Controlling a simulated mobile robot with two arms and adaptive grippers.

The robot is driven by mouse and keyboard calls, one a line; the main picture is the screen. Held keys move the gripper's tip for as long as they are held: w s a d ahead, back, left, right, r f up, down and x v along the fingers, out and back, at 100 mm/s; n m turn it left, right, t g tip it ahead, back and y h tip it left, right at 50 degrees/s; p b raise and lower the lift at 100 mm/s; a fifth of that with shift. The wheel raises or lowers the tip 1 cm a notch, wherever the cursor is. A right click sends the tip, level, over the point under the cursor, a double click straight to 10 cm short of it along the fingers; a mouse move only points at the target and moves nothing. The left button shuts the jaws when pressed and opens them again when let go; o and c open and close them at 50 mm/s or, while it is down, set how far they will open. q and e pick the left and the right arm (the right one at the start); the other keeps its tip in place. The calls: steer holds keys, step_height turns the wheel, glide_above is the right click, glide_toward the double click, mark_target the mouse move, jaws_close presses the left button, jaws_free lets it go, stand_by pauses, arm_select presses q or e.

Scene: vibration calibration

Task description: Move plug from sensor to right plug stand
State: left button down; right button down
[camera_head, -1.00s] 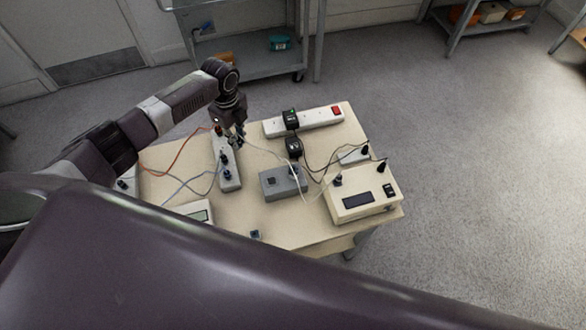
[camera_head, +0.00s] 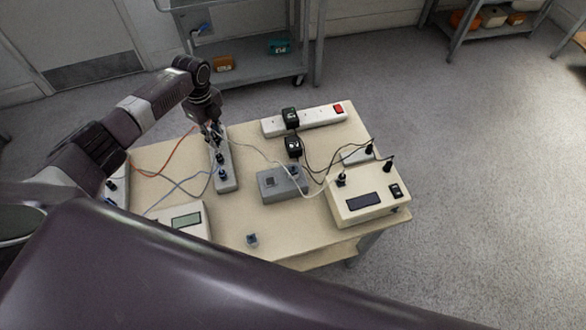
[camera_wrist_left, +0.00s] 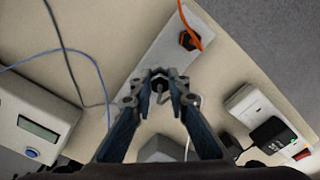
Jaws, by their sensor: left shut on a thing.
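My left gripper (camera_head: 214,134) is over the far part of a narrow pale plug stand (camera_head: 224,176), which has dark plugs in its near part. In the left wrist view the gripper (camera_wrist_left: 160,78) is shut on a small dark plug (camera_wrist_left: 158,86) above the pale stand (camera_wrist_left: 143,72). A white cable (camera_head: 262,158) runs from near the gripper toward the beige box. Whether the plug touches the stand cannot be told. A small blue-grey cube (camera_head: 251,240), possibly the sensor, sits near the table's front edge. My right gripper is out of view.
A grey box (camera_head: 274,193) and a beige box with a display (camera_head: 350,212) stand on the table, right of the stand. A white power strip (camera_head: 318,118) lies behind them. Another display unit (camera_head: 186,220) is at the front left. Orange (camera_head: 172,152) and other loose cables cross the left side.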

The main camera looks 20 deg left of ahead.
mark_target(215, 137)
arm_select(q)
steer(key=shift+f, duration=0.4)
steer(key=shift+f+b, duration=0.25)
steer(key=shift+b, duration=0.05)
steer(key=shift+f, duration=0.35)
stand_by(1.6)
steer(key=c, duration=1.8)
jaws_free()
steer(key=shift+o, duration=0.2)
steer(key=shift+r, duration=0.1)
steer(key=shift+r+p, duration=2.1)
steer(key=shift+r, duration=0.4)
